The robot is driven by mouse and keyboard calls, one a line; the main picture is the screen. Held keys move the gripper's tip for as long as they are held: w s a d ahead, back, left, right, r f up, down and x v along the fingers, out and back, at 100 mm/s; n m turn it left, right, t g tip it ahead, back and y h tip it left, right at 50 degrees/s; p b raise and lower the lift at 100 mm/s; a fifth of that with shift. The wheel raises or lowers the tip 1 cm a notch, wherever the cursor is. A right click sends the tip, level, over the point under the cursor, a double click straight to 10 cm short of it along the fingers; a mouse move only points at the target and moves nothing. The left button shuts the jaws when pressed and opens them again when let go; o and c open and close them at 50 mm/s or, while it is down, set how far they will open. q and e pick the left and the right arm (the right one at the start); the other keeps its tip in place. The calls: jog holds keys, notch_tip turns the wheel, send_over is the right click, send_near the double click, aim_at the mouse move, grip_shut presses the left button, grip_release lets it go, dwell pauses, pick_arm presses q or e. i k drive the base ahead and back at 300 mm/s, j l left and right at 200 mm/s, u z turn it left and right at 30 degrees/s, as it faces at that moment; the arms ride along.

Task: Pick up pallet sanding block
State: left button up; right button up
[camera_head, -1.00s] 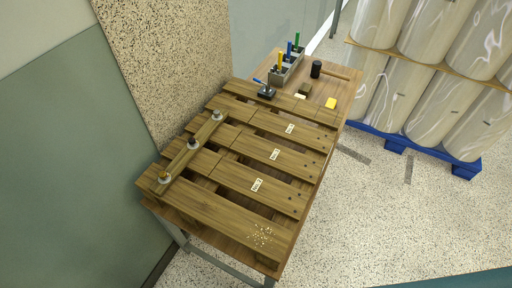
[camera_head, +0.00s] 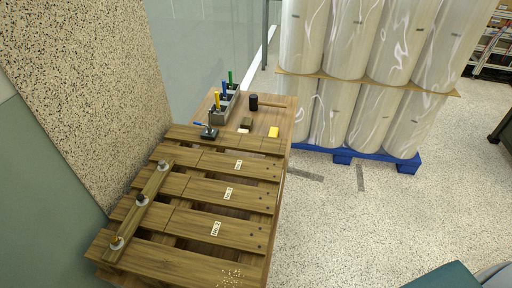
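The wooden pallet (camera_head: 214,191) lies on a workbench in the head view. Small blocks lie on the bench top (camera_head: 283,104) beyond the pallet's far end: a dark brown block (camera_head: 246,122), a small pale piece (camera_head: 243,131) and a yellow block (camera_head: 273,132). I cannot tell for sure which of these is the sanding block; the brown one has a block-like shape. Neither of my grippers is in view, and nothing is seen touching these blocks.
A grey holder (camera_head: 222,114) with coloured handles, a black cylinder (camera_head: 253,102) and a blue-handled tool (camera_head: 209,133) stand around the blocks. A clamped bar (camera_head: 150,196) crosses the pallet. Wrapped rolls stand on a blue pallet (camera_head: 342,157).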

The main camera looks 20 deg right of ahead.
aim_at(274, 132)
jog(key=l+u, duration=0.3)
jog(key=u, duration=0.15)
jog(key=k+l+u, duration=0.2)
jog(key=u, duration=0.25)
jog(key=k+l+u, duration=0.15)
jog(key=l+u, duration=0.15)
jog(key=u, duration=0.2)
jog(key=k+l+u, duration=0.2)
jog(key=u, duration=0.25)
jog(key=k+l+u, duration=0.1)
jog(key=u, duration=0.35)
jog(key=k+l+u, duration=0.1)
jog(key=u, duration=0.35)
jog(key=k+l+u, duration=0.15)
jog(key=u, duration=0.25)
jog(key=k+l+u, duration=0.15)
jog(key=u, duration=0.3)
jog(key=k+u, duration=0.1)
jog(key=u, duration=0.35)
jog(key=k+l+u, duration=0.15)
jog(key=k+u, duration=0.65)
jog(key=k, duration=0.15)
jog(key=k+l+z, duration=0.1)
jog(key=k+z, duration=0.15)
jog(key=k, duration=0.15)
jog(key=k+l+z, duration=0.25)
jog(key=k, duration=0.15)
jog(key=k+l+z, duration=0.2)
jog(key=k, duration=0.2)
jog(key=j, duration=0.1)
